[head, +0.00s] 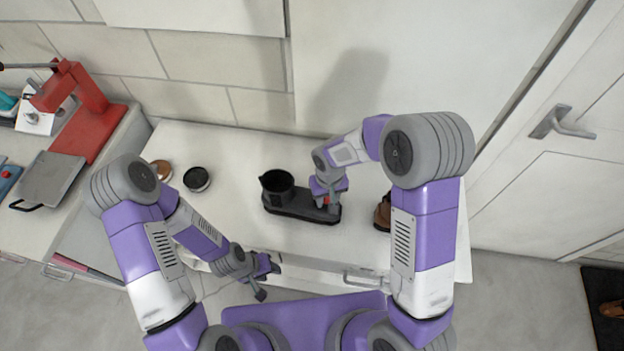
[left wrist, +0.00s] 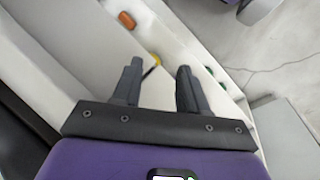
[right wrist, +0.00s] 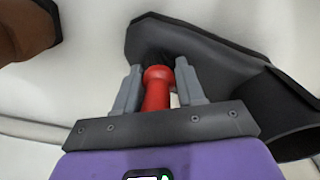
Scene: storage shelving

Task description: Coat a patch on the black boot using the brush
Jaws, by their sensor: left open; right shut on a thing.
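In the right wrist view the boot (right wrist: 215,60) is just beyond my fingers. My right gripper (right wrist: 158,75) is shut on the red-handled brush (right wrist: 157,90), with the brush's far end against or very near the dark boot. The brush's red handle also shows in the head view (head: 327,199); its bristles are hard to make out. My left gripper (head: 268,280) is open and empty by the counter's front edge.
A brown boot (head: 382,212) stands right of the black boot, partly behind my right arm. A black round tin (head: 197,179) and a brown one (head: 160,170) sit at the left. A red press (head: 85,105) is on the left counter. Small coloured items show beyond my left gripper.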

